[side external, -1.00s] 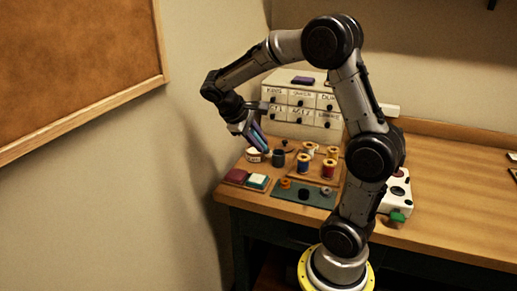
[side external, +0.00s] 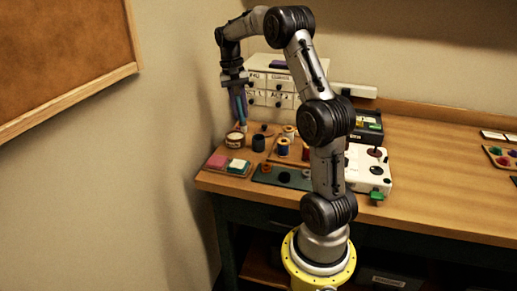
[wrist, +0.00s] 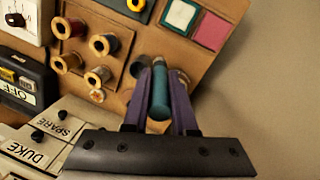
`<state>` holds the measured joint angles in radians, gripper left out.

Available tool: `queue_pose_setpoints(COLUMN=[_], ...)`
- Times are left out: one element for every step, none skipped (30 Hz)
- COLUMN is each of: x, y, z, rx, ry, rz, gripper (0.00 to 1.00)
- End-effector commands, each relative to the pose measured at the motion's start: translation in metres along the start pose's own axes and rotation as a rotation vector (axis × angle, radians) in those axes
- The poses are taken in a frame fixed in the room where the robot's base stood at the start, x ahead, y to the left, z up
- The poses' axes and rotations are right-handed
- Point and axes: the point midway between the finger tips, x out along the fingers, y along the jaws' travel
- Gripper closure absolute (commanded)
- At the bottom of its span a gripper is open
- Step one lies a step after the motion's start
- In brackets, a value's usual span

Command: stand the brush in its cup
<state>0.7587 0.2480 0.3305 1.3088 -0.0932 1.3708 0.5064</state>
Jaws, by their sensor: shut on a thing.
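My gripper (side external: 239,108) points down over the left back part of the table, shut on the brush (side external: 243,125). The brush hangs nearly upright, its lower end just above the table things. In the wrist view its teal handle (wrist: 160,97) shows between the two purple fingers. A dark cup (side external: 258,143) stands upright, just right of the brush's lower end in the side view. In the wrist view the cup (wrist: 140,66) is partly hidden by a finger. The brush appears outside the cup; its exact height above the table is hard to tell.
A labelled jar (side external: 235,140) stands close by, left of the cup. Thread spools (side external: 283,147) stand on a board to the right. Pink and white pads (side external: 217,161) lie in front. A labelled drawer box (side external: 270,85) stands behind.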

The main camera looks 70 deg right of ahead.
Motion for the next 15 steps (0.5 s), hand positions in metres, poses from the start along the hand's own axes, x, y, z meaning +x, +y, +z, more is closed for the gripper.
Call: queue_pose_setpoints(x=[0.002, 0.003, 0.005, 0.006, 0.009, 0.01, 0.012, 0.013, 0.015, 0.017, 0.019, 0.025, 0.029, 0.034, 0.04], y=[0.015, 0.021, 0.03, 0.036, 0.041, 0.047, 0.051, 0.053, 0.056, 0.057, 0.056, 0.056, 0.055, 0.054, 0.054], z=[-0.013, -0.018, -0.024, -0.028, -0.03, -0.032, -0.033, -0.034, -0.035, -0.035, -0.036, -0.036, -0.036, -0.036, -0.037], rx=[0.061, 0.084, 0.111, 0.127, 0.139, 0.153, 0.161, 0.168, 0.174, 0.177, 0.175, 0.175, 0.175, 0.174, 0.174], ry=[0.001, 0.005, 0.009, 0.013, 0.016, 0.022, 0.027, 0.03, 0.036, 0.038, 0.042, 0.043, 0.044, 0.045, 0.046], rz=[-0.025, -0.039, -0.055, -0.066, -0.078, -0.09, -0.1, -0.108, -0.12, -0.126, -0.132, -0.137, -0.139, -0.14, -0.14], gripper=[1.0, 1.0, 1.0, 1.0, 1.0, 1.0, 1.0, 1.0, 1.0, 1.0, 1.0, 1.0, 1.0, 1.0, 1.0])
